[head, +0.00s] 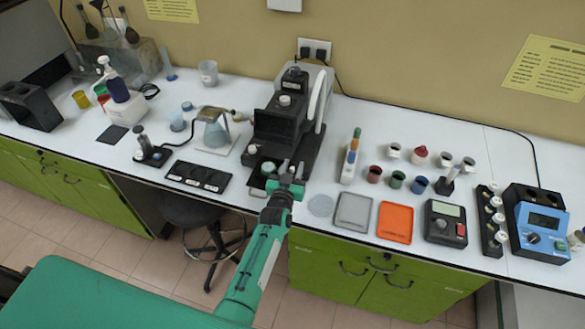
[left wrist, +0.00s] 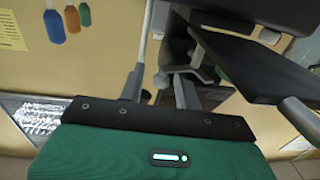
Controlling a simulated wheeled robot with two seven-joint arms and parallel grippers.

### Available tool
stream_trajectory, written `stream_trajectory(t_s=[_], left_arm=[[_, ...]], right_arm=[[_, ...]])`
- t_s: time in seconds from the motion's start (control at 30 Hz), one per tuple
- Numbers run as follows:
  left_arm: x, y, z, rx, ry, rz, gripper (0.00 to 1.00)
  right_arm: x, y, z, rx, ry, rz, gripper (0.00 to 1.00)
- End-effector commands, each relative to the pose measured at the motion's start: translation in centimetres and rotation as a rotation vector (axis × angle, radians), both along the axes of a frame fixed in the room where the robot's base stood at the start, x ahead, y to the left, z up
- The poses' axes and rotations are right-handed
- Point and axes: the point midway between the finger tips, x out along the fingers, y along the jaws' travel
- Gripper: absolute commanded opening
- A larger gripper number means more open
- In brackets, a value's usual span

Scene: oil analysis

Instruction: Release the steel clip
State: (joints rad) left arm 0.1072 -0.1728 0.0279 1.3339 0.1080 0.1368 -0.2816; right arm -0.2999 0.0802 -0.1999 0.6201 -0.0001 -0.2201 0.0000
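The black analysis machine (head: 280,125) stands against the wall, with a pale curved lever on its right side. My left gripper (head: 292,168) is at the front of this machine, its two fingertips apart. In the left wrist view the two grey fingers (left wrist: 158,88) are spread with a gap between them. A small grey metal piece, possibly the steel clip (left wrist: 192,62), shows just beyond the fingers, against the dark machine. I cannot tell whether the fingers touch it. The clip cannot be made out in the head view. My right gripper is not in view.
A grey tray (head: 353,211), an orange tray (head: 395,222) and coloured cups are to the right. In the wrist view a dark panel (left wrist: 255,62) is close on the right.

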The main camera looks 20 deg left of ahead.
Motion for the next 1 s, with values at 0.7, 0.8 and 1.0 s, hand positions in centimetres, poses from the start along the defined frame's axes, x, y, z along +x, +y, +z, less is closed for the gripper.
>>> stream_trajectory(t_s=[0.7,0.8,1.0], left_arm=[[-11.8,-0.3,0.1,0.000,0.002,-0.001,0.34],[-12.8,-0.3,0.0,0.000,0.001,0.000,0.34],[-13.7,-0.4,0.0,0.000,0.000,0.000,0.34]], right_arm=[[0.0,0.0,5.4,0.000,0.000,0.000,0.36],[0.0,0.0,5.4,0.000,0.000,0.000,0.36],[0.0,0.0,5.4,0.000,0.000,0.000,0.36]])
